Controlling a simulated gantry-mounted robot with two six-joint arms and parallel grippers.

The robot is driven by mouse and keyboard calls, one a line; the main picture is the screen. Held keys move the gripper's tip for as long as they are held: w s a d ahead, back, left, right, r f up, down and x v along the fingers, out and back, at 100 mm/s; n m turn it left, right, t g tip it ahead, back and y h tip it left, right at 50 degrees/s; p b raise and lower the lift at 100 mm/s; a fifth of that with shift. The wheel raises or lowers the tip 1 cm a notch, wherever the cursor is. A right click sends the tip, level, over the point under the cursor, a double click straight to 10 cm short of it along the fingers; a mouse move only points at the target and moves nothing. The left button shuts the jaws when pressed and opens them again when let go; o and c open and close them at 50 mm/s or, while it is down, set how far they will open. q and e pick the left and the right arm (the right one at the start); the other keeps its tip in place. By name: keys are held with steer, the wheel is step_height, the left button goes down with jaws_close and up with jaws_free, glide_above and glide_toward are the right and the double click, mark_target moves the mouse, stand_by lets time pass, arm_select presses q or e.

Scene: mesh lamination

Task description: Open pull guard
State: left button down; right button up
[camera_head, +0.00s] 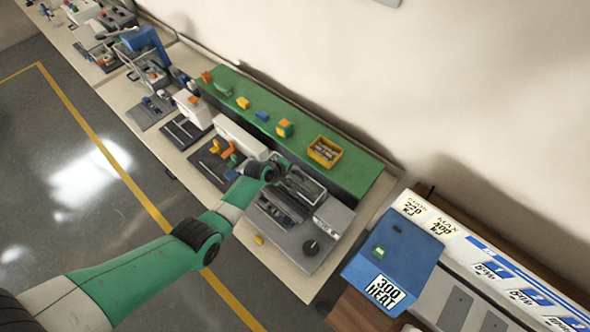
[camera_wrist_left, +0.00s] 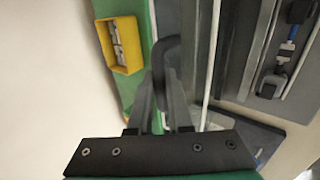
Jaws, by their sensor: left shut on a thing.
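The pull guard (camera_head: 308,187) is a clear panel with a grey frame over the grey machine (camera_head: 335,218) at the front end of the bench. Its pale frame edge (camera_wrist_left: 213,60) runs upward right of centre in the left wrist view. My left gripper (camera_head: 279,163) is at the guard's far-left corner. In the left wrist view its fingers (camera_wrist_left: 160,95) are closed on a dark curved handle (camera_wrist_left: 166,48). The arm hides part of the machine's left side, and the guard's exact tilt is hard to tell. My right gripper is not in view.
A yellow bin (camera_head: 324,152) stands on the green shelf (camera_head: 350,175) behind the machine, and also shows in the left wrist view (camera_wrist_left: 119,45). A blue box (camera_head: 392,262) stands to the right. Other stations line the bench to the left. The wall is close behind.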

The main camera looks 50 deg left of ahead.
arm_select(q)
steer(key=shift+w, duration=0.15)
steer(key=c, duration=0.8)
jaws_free()
steer(key=shift+c, duration=0.2)
steer(key=p+v, duration=0.8)
steer(key=v, duration=0.3)
steer(key=shift+r+p, duration=0.4)
steer(key=shift+d, duration=0.1)
